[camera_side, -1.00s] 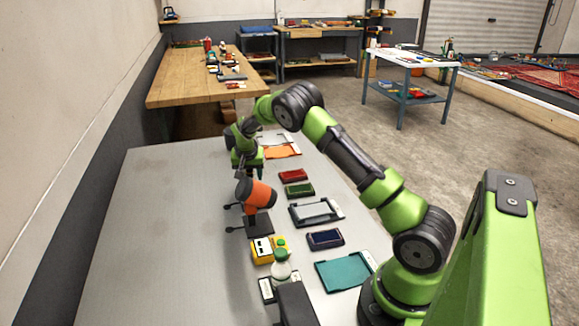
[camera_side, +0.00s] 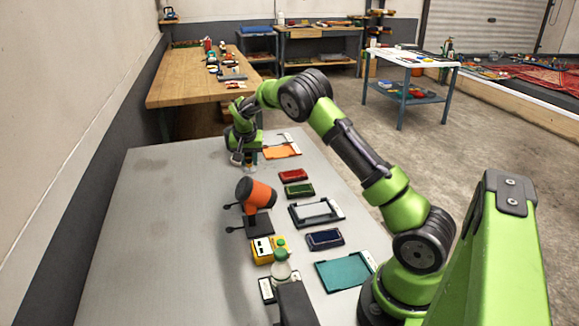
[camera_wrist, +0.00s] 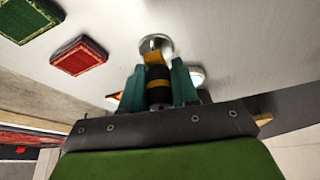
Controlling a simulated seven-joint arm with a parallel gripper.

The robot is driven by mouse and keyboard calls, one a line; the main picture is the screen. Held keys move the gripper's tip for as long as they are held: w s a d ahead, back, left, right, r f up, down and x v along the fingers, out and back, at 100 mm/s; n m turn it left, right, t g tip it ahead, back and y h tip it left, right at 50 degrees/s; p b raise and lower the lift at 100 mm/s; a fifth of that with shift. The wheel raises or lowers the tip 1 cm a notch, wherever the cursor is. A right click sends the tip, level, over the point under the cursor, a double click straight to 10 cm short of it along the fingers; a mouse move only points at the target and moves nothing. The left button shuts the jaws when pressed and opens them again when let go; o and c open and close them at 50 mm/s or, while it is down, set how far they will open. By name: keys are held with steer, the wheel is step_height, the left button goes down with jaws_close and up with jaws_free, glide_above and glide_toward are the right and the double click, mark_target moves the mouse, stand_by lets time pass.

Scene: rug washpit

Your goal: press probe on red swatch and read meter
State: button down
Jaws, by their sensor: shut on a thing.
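My gripper (camera_side: 244,159) is over the far part of the grey table, left of the orange tray. In the wrist view, its teal fingers (camera_wrist: 158,88) are shut on a dark probe (camera_wrist: 158,93) with yellow bands. A round silver piece (camera_wrist: 155,43) shows just beyond the probe's yellow end; I cannot tell whether they touch. The red swatch (camera_side: 293,175) lies flat on the table, nearer the camera than my gripper and apart from it. It also shows upper left in the wrist view (camera_wrist: 78,57). A yellow box with a white face (camera_side: 264,249), possibly the meter, stands nearer the camera; its reading is illegible.
An orange-headed device on a dark base (camera_side: 258,224), a grey tray (camera_side: 316,212), a teal tray (camera_side: 345,270) and a bottle (camera_side: 281,268) stand nearby. The table's left side is clear.

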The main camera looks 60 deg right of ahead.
steer(key=shift+m, duration=0.3)
steer(key=r, duration=0.2)
steer(key=d+r, duration=0.1)
steer(key=r, duration=0.1)
steer(key=shift+s, duration=0.3)
steer(key=s+d+m+g, duration=0.3)
steer(key=s+d+m, duration=0.5)
steer(key=s+d, duration=0.15)
steer(key=shift+g, duration=0.3)
steer(key=shift+s+f, duration=0.15)
steer(key=shift+f, duration=1.55)
steer(key=shift+s+f, duration=0.15)
steer(key=shift+f, duration=1.55)
steer(key=shift+f, duration=0.6)
step_height(320, 180, up, 7)
steer(key=shift+r, duration=0.1)
